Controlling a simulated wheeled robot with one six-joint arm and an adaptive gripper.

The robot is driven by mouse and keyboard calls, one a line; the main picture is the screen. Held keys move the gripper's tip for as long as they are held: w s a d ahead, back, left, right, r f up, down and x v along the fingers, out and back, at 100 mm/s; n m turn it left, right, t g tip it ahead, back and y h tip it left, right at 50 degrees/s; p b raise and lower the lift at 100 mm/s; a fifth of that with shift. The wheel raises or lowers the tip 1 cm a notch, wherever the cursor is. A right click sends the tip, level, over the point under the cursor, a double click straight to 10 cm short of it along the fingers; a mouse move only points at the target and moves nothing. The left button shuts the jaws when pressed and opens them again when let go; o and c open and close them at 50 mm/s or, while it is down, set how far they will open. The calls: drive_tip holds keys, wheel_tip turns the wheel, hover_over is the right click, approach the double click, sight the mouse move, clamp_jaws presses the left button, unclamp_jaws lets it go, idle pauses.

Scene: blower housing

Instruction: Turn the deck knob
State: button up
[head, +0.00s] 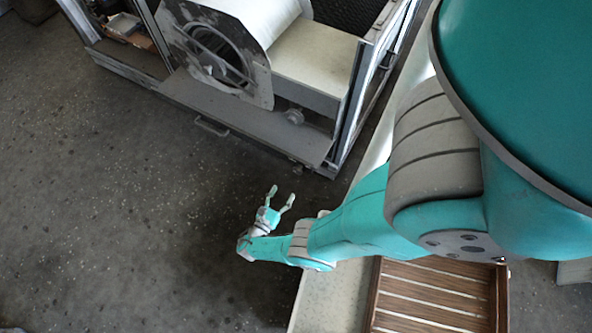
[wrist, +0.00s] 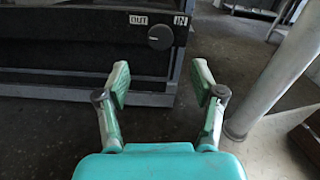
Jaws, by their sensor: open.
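In the wrist view a round dark knob (wrist: 160,37) sits on the dark front of the housing. An OUT label (wrist: 138,20) is above it to the left and an IN label (wrist: 181,20) above it to the right. What looks like the same knob (head: 294,117) shows small and grey in the head view, under the cream shelf. My gripper (head: 281,194) is open and empty, out in front of the housing and apart from it. In the wrist view the fingers of my gripper (wrist: 161,82) stand wide, with the knob beyond and above the gap.
The housing's grey front ledge (head: 250,128) has a pull handle (head: 211,126) on its front edge. A drum with a round opening (head: 215,52) stands behind it. A pale post (wrist: 268,85) rises right of my gripper. A slatted wooden tray (head: 435,283) lies lower right. Floor at left is clear.

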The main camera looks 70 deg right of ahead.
sight(297, 172)
drive_tip(key=shift+x, duration=5.35)
drive_tip(key=shift+s, duration=0.1)
drive_tip(key=c, duration=1.1)
drive_tip(key=shift+c, duration=0.2)
